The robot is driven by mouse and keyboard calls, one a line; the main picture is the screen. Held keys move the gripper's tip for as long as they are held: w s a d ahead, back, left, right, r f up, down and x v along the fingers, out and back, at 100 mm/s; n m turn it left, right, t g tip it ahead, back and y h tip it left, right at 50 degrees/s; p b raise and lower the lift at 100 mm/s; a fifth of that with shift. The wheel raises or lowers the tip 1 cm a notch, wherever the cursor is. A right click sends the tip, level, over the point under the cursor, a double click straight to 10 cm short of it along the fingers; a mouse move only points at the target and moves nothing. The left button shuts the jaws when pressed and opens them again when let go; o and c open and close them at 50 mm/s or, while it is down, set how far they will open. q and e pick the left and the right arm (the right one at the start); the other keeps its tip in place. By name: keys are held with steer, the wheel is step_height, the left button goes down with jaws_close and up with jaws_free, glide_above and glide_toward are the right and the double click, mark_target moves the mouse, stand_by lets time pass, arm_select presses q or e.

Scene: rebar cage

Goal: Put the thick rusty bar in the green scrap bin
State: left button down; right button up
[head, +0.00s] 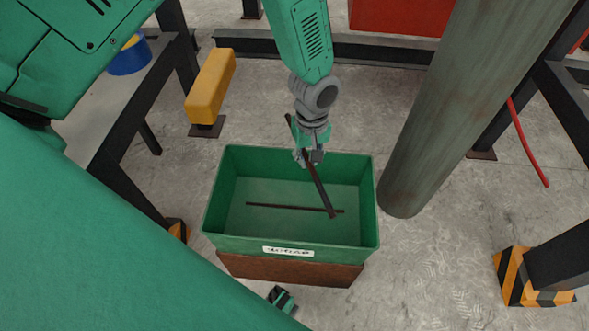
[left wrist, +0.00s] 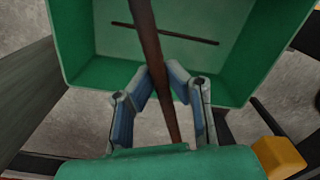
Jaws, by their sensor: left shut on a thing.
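The thick rusty bar (head: 319,188) is held by my left gripper (head: 309,157) above the far wall of the green scrap bin (head: 228,192). The bar is tilted, with its lower end over the inside of the bin; I cannot tell if it touches the bin floor. In the left wrist view the bar (left wrist: 150,40) runs between the fingers of the left gripper (left wrist: 162,78), with the bin (left wrist: 75,45) beyond. A thinner dark bar (head: 280,207) lies on the bin floor and also shows in the left wrist view (left wrist: 185,37). My right gripper is not clearly seen.
The bin stands on a brown base (head: 290,270). A thick grey-green column (head: 440,110) stands close on its right. A yellow block (head: 211,86) and a bench with a blue container (head: 130,58) are at the left. A striped foot (head: 515,278) is at lower right.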

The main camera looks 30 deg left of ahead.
arm_select(q)
steer(key=w+d+f+n+b, duration=0.1)
steer(key=d+f+n+b, duration=0.15)
steer(key=f, duration=0.55)
steer(key=d+f+n+b, duration=0.1)
steer(key=f+n+b, duration=0.15)
steer(key=f, duration=0.65)
steer(key=b, duration=0.3)
glide_above(313, 219)
steer(key=shift+m, duration=0.3)
step_height(313, 219, down, 6)
steer(key=shift+r, duration=0.15)
step_height(313, 219, down, 4)
steer(key=shift+d+f+b, duration=0.1)
steer(key=shift+d+b, duration=0.05)
steer(key=shift+b, duration=0.9)
steer(key=shift+f, duration=0.2)
steer(key=shift+r, duration=0.1)
arm_select(e)
step_height(313, 219, down, 12)
steer(key=shift+d, duration=0.25)
steer(key=shift+s, duration=0.1)
arm_select(q)
steer(key=shift+f+b, duration=0.55)
steer(key=shift+f, duration=0.1)
arm_select(e)
steer(key=shift+f, duration=0.5)
